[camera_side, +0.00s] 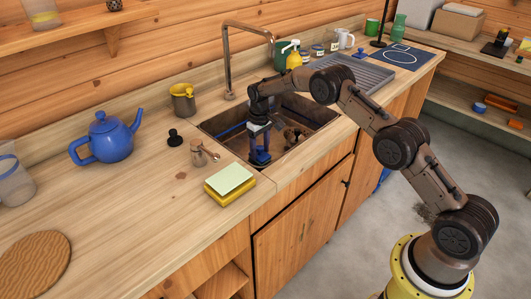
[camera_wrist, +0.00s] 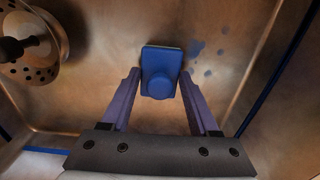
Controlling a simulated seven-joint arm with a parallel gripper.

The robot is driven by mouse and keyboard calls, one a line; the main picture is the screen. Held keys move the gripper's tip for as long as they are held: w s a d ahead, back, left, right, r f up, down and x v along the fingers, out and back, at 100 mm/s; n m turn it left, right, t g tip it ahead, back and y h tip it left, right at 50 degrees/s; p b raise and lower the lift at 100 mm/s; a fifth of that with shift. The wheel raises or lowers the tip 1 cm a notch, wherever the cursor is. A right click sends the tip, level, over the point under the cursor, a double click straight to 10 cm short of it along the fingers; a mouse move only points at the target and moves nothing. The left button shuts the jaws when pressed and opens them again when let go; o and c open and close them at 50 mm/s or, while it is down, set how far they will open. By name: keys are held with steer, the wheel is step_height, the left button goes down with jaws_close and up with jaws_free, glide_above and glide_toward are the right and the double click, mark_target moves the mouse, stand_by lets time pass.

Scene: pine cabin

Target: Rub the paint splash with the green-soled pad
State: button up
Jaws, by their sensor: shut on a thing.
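The pad has a blue back and handle (camera_wrist: 160,72). It is between the fingers of my gripper (camera_wrist: 160,78), which is shut on it, inside the sink. Its sole faces down, and its colour cannot be made out. In the side view, the pad (camera_side: 260,158) is at the lower end of my gripper (camera_side: 260,146), low in the basin. The paint splash (camera_wrist: 196,48) is several blue-violet spots on the brown sink floor, just right of the pad in the wrist view. The pad may cover part of it. I cannot make out the splash in the side view.
The sink walls (camera_wrist: 262,65) surround my gripper. A metal strainer with a black knob (camera_wrist: 35,45) lies at the left in the wrist view.

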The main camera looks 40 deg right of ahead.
steer(key=shift+w+f, duration=0.1)
steer(key=shift+w, duration=0.35)
steer(key=shift+s+a, duration=0.15)
steer(key=shift+a, duration=1.05)
steer(key=shift+s+d, duration=0.1)
steer(key=shift+s, duration=3.45)
steer(key=shift+s+a, duration=0.2)
steer(key=shift+a, duration=0.8)
steer(key=shift+w+a, duration=0.1)
steer(key=shift+w, duration=3.7)
step_height(320, 180, up, 8)
